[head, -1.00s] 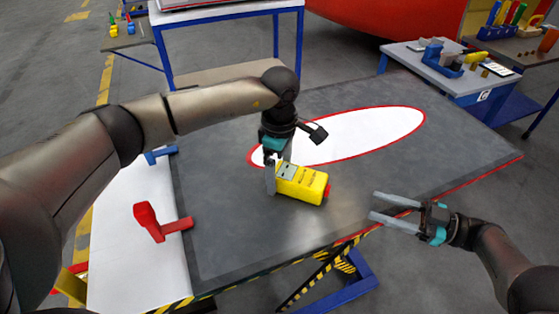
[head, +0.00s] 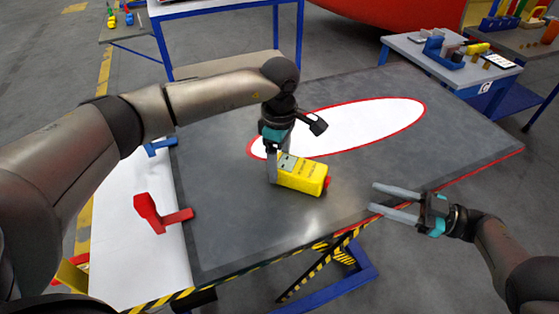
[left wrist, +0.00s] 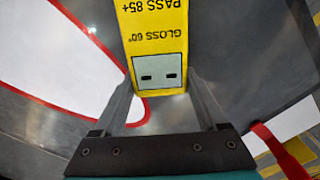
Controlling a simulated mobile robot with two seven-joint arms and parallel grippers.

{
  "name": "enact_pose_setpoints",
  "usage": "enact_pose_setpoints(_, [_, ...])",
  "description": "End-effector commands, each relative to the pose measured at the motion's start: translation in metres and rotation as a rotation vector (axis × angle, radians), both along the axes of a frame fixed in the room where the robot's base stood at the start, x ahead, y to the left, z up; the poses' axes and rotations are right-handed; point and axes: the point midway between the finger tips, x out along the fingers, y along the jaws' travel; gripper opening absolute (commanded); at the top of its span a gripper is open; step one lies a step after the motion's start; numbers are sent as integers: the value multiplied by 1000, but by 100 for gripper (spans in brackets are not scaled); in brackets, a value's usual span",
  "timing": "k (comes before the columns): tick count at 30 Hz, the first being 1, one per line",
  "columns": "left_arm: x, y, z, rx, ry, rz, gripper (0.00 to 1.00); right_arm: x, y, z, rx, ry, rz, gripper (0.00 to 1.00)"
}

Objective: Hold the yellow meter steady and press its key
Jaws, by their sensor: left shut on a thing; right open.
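The yellow meter (head: 303,177) is a boxy block over the dark table panel in the head view, with a red part (head: 328,182) at its right end. My left gripper (head: 276,167) is shut on its left end. In the left wrist view the meter (left wrist: 156,38) sits between the fingers, its grey display and the upside-down text "GLOSS 60°" and "PASS 85+" facing the camera. I cannot tell whether its underside touches the panel. My right gripper (head: 373,197) is open and empty, to the right of the meter and apart from it, near the table's front edge.
A white oval with a red rim (head: 370,125) marks the dark panel (head: 235,235). A red clamp (head: 160,213) and a blue clamp (head: 160,146) sit at the panel's left edge. A side table (head: 455,70) with small items stands at the back right. The panel around the meter is clear.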

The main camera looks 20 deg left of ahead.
Motion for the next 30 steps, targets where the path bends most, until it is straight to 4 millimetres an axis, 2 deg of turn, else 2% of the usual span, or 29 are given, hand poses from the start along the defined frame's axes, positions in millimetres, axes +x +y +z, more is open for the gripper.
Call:
enact_pose_setpoints(1, [0, 0, 0, 0, -1, 0, 11, 0, 0, 0, 0, 0, 0, 50])
enact_pose_setpoints(4, [0, 0, 0, 0, -1, 1, 0, 0, 0, 0, 0, 0, 0, 50])
enact_pose_setpoints(17, [0, 0, 0, 0, -1, 1, 0, 0, 0, -1, 0, 0, 0, 50])
enact_pose_setpoints(30, [0, 0, -1, 0, -1, 1, 0, 0, 0, -1, 0, 0, 0, 0])
